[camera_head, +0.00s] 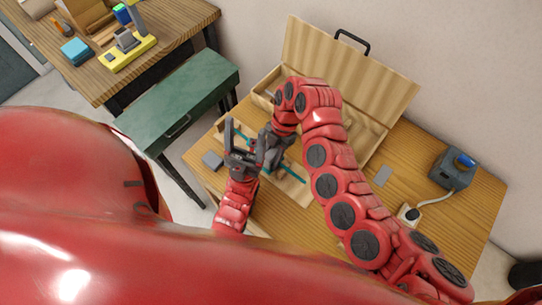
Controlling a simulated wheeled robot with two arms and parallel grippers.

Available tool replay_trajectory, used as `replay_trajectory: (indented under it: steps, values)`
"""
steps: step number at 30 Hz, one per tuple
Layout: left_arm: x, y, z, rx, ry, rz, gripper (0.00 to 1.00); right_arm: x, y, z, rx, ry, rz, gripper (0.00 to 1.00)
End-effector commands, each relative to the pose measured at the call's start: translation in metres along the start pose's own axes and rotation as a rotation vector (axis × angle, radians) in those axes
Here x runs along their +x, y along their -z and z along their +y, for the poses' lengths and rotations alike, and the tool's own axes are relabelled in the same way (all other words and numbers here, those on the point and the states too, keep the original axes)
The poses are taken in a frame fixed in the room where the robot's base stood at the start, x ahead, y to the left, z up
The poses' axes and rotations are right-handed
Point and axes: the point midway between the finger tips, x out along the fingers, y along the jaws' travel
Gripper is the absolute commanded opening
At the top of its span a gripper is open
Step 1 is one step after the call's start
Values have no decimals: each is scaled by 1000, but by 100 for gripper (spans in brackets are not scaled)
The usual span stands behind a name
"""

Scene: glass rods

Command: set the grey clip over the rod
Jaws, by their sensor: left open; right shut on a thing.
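The teal rod (293,173) lies slantwise over the wooden table, partly behind my grippers. Its upper left end shows near my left gripper (233,137), whose dark fingers are open and point up the picture. My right gripper (264,160) reaches down from above, over the middle of the rod and close beside the left one. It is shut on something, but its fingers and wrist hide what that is. I cannot make out the grey clip for certain.
An open wooden case (345,75) with a black handle stands behind my grippers. A blue-grey device (453,168) and a corded white item (408,214) stand at the right. A green cabinet (180,95) and a cluttered bench (165,40) are at the left. The table's right part has bare room.

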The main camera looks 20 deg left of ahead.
Motion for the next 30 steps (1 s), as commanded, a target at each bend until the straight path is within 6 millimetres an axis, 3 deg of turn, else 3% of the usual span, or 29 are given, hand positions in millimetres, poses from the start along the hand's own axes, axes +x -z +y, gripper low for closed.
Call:
replay_trajectory:
  steps: [17,30]
  values:
    - [1,0,0,0,0,0,69,2,-1,0,0,1,1,0]
    - [10,2,0,0,0,0,69,-8,4,0,0,1,1,0]
